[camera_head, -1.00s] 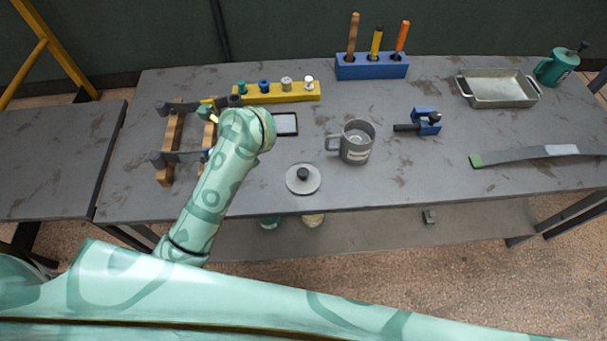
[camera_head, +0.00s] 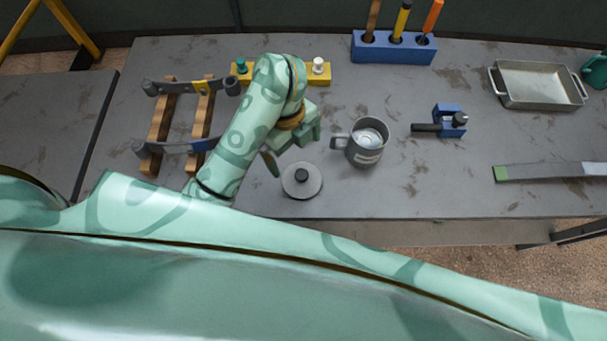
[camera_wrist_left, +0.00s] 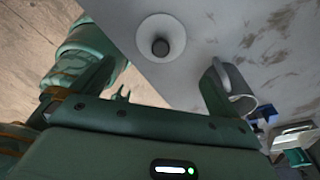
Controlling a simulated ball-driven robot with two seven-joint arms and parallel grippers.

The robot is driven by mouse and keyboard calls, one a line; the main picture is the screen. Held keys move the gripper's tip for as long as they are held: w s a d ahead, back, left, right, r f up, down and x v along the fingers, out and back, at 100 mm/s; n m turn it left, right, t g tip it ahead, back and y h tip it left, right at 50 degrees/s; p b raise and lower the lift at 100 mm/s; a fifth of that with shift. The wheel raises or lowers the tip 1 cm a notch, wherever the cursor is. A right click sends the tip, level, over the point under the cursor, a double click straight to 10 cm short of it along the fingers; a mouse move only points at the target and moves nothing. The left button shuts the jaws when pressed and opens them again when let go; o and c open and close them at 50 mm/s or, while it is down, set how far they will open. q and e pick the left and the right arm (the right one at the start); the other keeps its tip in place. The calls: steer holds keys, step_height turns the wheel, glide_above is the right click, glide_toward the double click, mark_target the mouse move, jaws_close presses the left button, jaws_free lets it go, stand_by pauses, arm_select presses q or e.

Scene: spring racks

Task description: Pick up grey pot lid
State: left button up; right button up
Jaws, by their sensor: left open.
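The grey pot lid (camera_head: 302,181) is a flat round disc with a dark knob, lying on the table near its front edge. It also shows at the top of the left wrist view (camera_wrist_left: 161,38), apart from the gripper. My left gripper (camera_head: 284,158) is open and empty above the table, just up and left of the lid in the head view. One finger hangs close to the lid's left side. The grey pot (camera_head: 366,143) stands upright right of the lid and shows in the left wrist view (camera_wrist_left: 232,88). My right gripper is not in view.
Wooden racks (camera_head: 160,125) with spring parts stand at the left. A yellow block (camera_head: 318,78) and a blue tool holder (camera_head: 392,50) are at the back. A blue clamp (camera_head: 450,121), metal tray (camera_head: 540,86) and green-ended strip (camera_head: 545,173) lie right.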

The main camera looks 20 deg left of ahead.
mark_target(299, 172)
arm_select(q)
steer(key=f, duration=0.2)
steer(key=f+b, duration=0.1)
steer(key=f, duration=0.1)
steer(key=f+b, duration=0.1)
steer(key=f, duration=0.1)
steer(key=shift+s+d, duration=0.15)
steer(key=shift+d, duration=0.2)
steer(key=shift+d+f+b, duration=0.1)
steer(key=shift+f+b, duration=0.4)
steer(key=f, duration=0.1)
steer(key=f+b, duration=0.1)
steer(key=f, duration=0.1)
steer(key=f+b, duration=0.1)
steer(key=shift+s+d+f, duration=0.2)
steer(key=shift+d+f, duration=0.15)
steer(key=shift+f, duration=0.05)
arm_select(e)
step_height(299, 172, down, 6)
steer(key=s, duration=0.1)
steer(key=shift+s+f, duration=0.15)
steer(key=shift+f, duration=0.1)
arm_select(q)
steer(key=shift+r, duration=0.1)
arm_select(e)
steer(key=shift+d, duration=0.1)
arm_select(q)
steer(key=c, duration=0.7)
